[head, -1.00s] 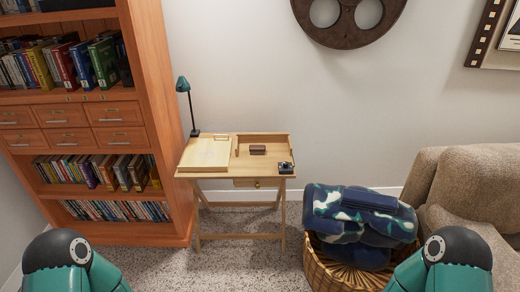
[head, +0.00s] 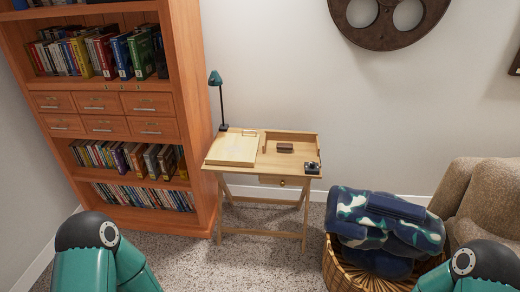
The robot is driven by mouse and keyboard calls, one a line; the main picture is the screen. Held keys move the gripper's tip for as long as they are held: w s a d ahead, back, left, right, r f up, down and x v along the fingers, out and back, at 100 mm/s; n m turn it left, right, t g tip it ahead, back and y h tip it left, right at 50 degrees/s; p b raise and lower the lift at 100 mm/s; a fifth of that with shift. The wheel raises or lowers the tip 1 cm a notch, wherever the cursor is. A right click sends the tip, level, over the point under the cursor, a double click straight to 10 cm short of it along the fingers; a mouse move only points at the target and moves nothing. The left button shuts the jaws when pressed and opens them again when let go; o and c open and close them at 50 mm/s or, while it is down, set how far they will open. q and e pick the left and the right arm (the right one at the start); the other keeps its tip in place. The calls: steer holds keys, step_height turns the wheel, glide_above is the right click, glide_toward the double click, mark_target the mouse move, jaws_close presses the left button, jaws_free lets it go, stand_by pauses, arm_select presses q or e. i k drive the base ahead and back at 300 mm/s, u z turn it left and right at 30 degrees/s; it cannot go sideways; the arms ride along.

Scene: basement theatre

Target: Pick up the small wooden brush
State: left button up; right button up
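A small brown block-shaped thing (head: 285,147) lies on the top of a light wooden desk (head: 262,170) against the wall. It may be the small wooden brush, but it is too small to tell for sure. Green and black links of my two arms show at the lower left and lower right corners. Both of my grippers are out of view, and nothing of mine touches the desk.
A pale board (head: 233,149), a green lamp (head: 216,79) and a small dark device (head: 312,168) are on the desk. A bookcase (head: 206,110) stands left. A basket (head: 345,273) with blankets (head: 385,222) and a beige armchair (head: 480,185) stand right. Carpet (head: 265,260) in front is clear.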

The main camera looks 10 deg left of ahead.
mark_target(286, 148)
steer(key=u, duration=0.35)
steer(key=i, duration=1.5)
steer(key=u, duration=0.4)
steer(key=i, duration=0.7)
steer(key=z, duration=0.15)
